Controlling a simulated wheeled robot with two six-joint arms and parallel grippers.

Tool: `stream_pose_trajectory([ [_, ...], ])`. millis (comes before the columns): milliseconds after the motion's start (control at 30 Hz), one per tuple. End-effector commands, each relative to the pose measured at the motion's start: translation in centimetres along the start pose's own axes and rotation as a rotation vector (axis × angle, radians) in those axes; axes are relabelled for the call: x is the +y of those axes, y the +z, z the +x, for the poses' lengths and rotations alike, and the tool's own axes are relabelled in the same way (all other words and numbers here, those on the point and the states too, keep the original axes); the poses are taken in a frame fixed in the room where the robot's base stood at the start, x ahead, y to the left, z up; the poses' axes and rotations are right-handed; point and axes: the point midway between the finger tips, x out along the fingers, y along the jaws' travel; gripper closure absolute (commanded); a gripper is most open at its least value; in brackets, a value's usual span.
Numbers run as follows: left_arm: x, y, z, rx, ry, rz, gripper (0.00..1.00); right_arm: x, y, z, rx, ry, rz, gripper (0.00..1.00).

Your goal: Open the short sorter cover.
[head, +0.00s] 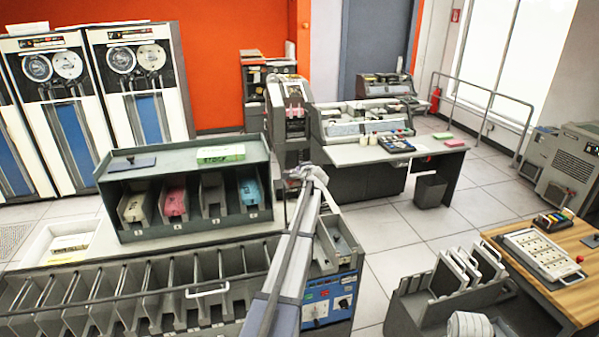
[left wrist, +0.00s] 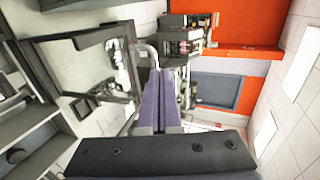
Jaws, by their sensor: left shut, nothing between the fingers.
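The card sorter (head: 345,282) stands at the lower middle, its long row of slanted pockets (head: 105,300) running to the left. A dark rail with a pale bar handle (head: 208,290) lies across the pockets and looks lowered. I cannot tell for sure which part is the short cover; my arm hides some of the sorter's right end. My left gripper (head: 301,173) appears above and beyond the sorter, apart from the handle. In the left wrist view its purple fingers (left wrist: 160,92) lie side by side, shut and empty. My right gripper is out of view.
A grey card rack (head: 190,155) with several card bins stands behind the pockets. A desk with a card machine (head: 352,120) is at the back middle. A wooden table (head: 570,245) and a grey rack (head: 455,285) stand at the right.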

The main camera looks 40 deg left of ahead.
Motion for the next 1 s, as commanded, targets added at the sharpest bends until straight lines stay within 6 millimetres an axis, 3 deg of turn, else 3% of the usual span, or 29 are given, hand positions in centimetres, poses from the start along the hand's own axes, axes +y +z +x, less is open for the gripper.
stream_pose_trajectory([
  [267,-1.1,0.1,-2.3,0.002,0.000,0.001,1.00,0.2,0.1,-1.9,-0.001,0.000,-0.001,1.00],
  [800,-4.5,0.3,-12.2,0.002,0.000,0.001,1.00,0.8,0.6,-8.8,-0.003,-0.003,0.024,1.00],
  [1000,-4.6,0.2,-13.1,0.002,0.000,0.001,1.00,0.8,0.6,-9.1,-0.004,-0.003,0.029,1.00],
])
